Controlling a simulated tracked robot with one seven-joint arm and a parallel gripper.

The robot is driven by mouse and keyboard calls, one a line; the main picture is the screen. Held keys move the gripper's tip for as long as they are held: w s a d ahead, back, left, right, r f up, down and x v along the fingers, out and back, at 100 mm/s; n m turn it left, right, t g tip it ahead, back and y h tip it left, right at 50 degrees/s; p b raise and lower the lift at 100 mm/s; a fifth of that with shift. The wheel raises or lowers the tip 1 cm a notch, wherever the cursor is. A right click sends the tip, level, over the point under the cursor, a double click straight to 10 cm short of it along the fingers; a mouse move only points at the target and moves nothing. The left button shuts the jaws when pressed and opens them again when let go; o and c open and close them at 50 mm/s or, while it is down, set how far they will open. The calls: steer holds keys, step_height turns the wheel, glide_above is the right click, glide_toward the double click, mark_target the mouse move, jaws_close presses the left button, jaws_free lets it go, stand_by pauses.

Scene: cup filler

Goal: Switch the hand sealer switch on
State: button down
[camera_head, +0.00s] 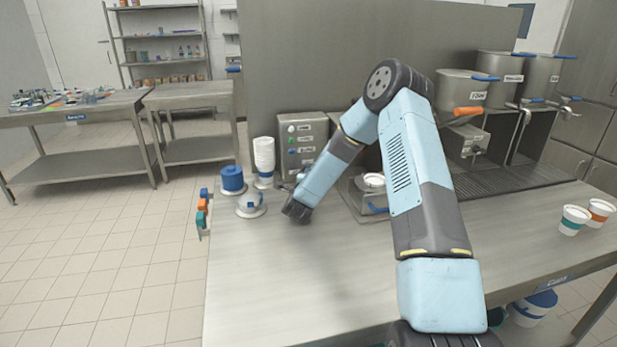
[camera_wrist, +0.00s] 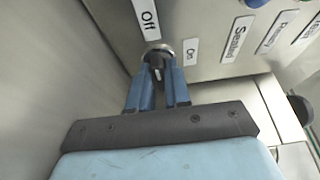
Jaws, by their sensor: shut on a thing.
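The hand sealer switch (camera_wrist: 157,57) is a small dark knob on a round metal base, set in a grey panel (camera_wrist: 220,22). It shows in the wrist view between an "Off" label (camera_wrist: 147,18) and an "On" label (camera_wrist: 191,51). My gripper (camera_wrist: 158,75) has its two blue fingers on either side of the knob and is shut on it. I cannot tell clearly which label the knob points to. In the head view the grey control box (camera_head: 303,132) stands against the partition, and my arm hides its lower part.
Stacked white cups (camera_head: 264,156), a blue roll (camera_head: 232,179) and a small white-and-blue item (camera_head: 250,204) stand left of my wrist. Cups (camera_head: 573,219) and metal dispensers (camera_head: 462,89) are at the right. The front of the steel table (camera_head: 270,290) is clear.

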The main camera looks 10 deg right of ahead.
steer(key=shift+f+m, duration=0.2)
steer(key=shift+m, duration=0.2)
stand_by(0.4)
steer(key=shift+s+m+g, duration=0.1)
steer(key=shift+m+g, duration=0.2)
steer(key=shift+m, duration=0.1)
steer(key=shift+r+m+g+y, duration=0.1)
steer(key=shift+m+g+y, duration=0.35)
steer(key=shift+m, duration=0.75)
steer(key=m+g+y, duration=0.1)
steer(key=m+y, duration=0.1)
steer(key=m, duration=0.1)
steer(key=shift+d+r+m, duration=0.1)
steer(key=shift+d+m, duration=0.05)
steer(key=shift+m, duration=0.15)
steer(key=m+y, duration=0.1)
steer(key=m, duration=0.2)
steer(key=shift+d+g+y, duration=0.2)
steer(key=shift+g+y, duration=0.15)
steer(key=shift+m+y, duration=1.1)
steer(key=shift+m, duration=0.4)
steer(key=shift+r, duration=0.1)
steer(key=c, duration=1.2)
jaws_free()
steer(key=shift+r, duration=0.1)
